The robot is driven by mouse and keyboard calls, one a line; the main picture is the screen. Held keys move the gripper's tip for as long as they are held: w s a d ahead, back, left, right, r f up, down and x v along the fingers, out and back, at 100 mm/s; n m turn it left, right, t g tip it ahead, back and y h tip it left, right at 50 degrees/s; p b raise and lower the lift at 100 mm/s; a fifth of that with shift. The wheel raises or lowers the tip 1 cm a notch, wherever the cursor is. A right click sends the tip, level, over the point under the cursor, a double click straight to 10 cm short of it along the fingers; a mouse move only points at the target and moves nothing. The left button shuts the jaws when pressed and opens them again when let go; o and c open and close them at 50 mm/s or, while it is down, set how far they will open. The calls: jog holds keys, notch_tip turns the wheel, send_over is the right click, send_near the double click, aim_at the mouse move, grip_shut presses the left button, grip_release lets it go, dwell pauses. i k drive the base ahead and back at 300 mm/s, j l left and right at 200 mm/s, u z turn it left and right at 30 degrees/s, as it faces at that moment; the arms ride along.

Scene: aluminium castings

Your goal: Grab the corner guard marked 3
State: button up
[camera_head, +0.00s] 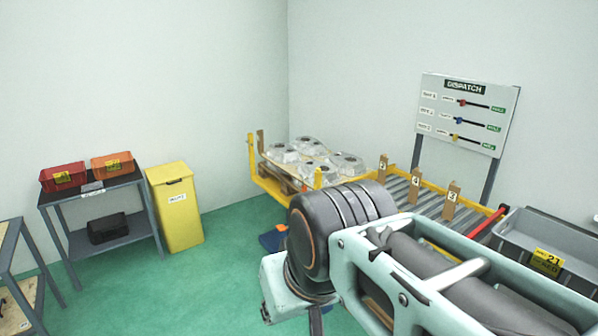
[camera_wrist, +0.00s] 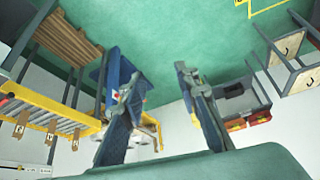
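Three brown corner guards stand in a row along the yellow edge of the roller conveyor: a far one (camera_head: 383,168), a middle one (camera_head: 414,190) and a near one (camera_head: 451,200). Each has a small pale label whose number is too small to read surely. They also show at the left of the wrist view, as a left one (camera_wrist: 20,124), a middle one (camera_wrist: 51,132) and a right one (camera_wrist: 76,138). My gripper (camera_wrist: 158,80) is open and empty, with its fingers apart and away from the guards. It is hidden behind my arm in the head view.
A yellow bin (camera_head: 176,207) and a grey table (camera_head: 92,193) stand left.

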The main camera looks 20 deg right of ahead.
aim_at(453, 193)
jog(key=z, duration=1.45)
